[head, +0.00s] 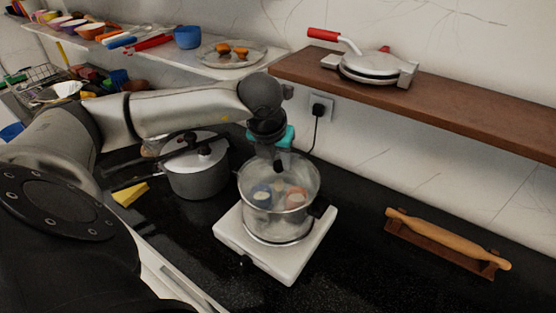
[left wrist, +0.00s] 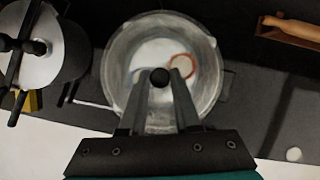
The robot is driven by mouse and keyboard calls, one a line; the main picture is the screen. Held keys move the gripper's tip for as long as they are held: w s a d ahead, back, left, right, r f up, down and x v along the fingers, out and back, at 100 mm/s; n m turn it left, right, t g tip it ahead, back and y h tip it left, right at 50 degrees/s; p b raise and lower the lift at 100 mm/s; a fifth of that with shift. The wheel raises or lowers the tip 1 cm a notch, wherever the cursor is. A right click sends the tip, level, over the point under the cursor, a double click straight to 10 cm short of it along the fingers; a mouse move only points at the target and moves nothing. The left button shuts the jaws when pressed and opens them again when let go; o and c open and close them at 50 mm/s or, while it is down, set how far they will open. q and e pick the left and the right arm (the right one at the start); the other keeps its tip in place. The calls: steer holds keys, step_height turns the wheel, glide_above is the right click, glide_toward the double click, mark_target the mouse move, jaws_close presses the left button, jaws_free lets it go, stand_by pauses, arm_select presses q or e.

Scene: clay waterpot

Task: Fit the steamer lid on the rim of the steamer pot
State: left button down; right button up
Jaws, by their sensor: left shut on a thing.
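The steamer pot (head: 278,222) is a clear glass-like pot with dark side handles on a white hot plate. The steamer lid (head: 262,174) is see-through with a dark knob. It lies over the pot's mouth in the head view; whether its edge touches the rim all round I cannot tell. My left gripper (head: 280,160) comes down from above and is shut on the lid's knob. In the left wrist view the fingers (left wrist: 159,82) close around the round black knob, with the pot's round rim (left wrist: 112,65) beneath. My right gripper is in neither view.
The white hot plate (head: 255,252) stands on the black counter. A grey pressure cooker (head: 197,178) stands close left of the pot. A rolling pin (head: 445,238) on its stand lies right. A wooden shelf (head: 440,98) with a waffle iron hangs behind. The counter between pot and rolling pin is clear.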

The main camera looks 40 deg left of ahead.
arm_select(q)
steer(key=shift+r, duration=0.2)
stand_by(0.5)
steer(key=shift+r, duration=0.3)
steer(key=shift+f, duration=0.1)
stand_by(0.3)
steer(key=shift+f+b, duration=0.3)
steer(key=shift+b, duration=0.25)
steer(key=shift+f, duration=0.1)
stand_by(0.4)
steer(key=shift+f+b, duration=0.25)
steer(key=shift+b, duration=0.3)
